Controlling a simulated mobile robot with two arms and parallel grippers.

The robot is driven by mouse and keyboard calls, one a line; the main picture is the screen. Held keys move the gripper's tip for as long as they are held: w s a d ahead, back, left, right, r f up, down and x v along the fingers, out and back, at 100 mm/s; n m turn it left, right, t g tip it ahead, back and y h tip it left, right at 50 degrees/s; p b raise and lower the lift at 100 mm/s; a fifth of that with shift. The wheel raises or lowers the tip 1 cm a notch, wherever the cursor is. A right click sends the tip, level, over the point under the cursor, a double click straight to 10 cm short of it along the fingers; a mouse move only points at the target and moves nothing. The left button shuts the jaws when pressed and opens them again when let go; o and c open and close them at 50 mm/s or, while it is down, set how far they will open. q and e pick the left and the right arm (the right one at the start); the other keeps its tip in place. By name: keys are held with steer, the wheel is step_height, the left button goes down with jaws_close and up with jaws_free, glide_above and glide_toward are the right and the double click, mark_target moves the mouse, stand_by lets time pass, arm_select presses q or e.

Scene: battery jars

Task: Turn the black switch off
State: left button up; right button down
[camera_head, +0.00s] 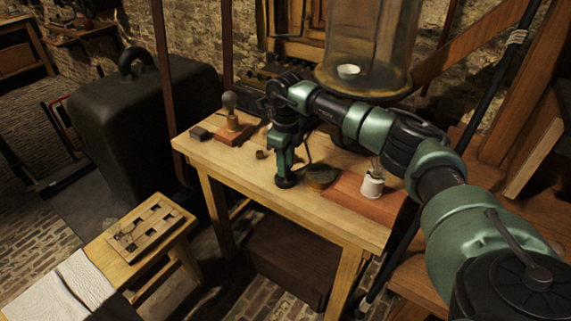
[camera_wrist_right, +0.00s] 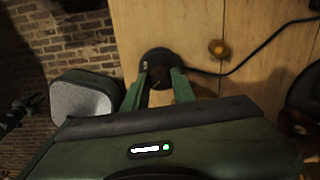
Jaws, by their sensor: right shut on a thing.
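The black switch (camera_head: 286,182) is a small round black piece on the wooden table, close to its front edge. It also shows in the right wrist view (camera_wrist_right: 157,57), with a black cable running off to the right. My right gripper (camera_head: 284,170) points straight down over the switch. In the right wrist view its two green fingers (camera_wrist_right: 159,78) close on the switch's middle from both sides. The fingers hide part of the switch, and I cannot tell which setting it is in. My left gripper is not in view.
A bulb on a brick-red base (camera_head: 234,126) stands at the table's left. A big glass jar (camera_head: 370,45) stands behind. A low bench (camera_head: 180,240) is at the front left.

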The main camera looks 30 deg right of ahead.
steer(key=shift+n, duration=0.9)
steer(key=c, duration=1.1)
jaws_free()
steer(key=shift+c, duration=0.2)
steer(key=shift+r, duration=0.15)
step_height(320, 180, up, 8)
steer(key=shift+f+b, duration=0.2)
steer(key=shift+b, duration=0.25)
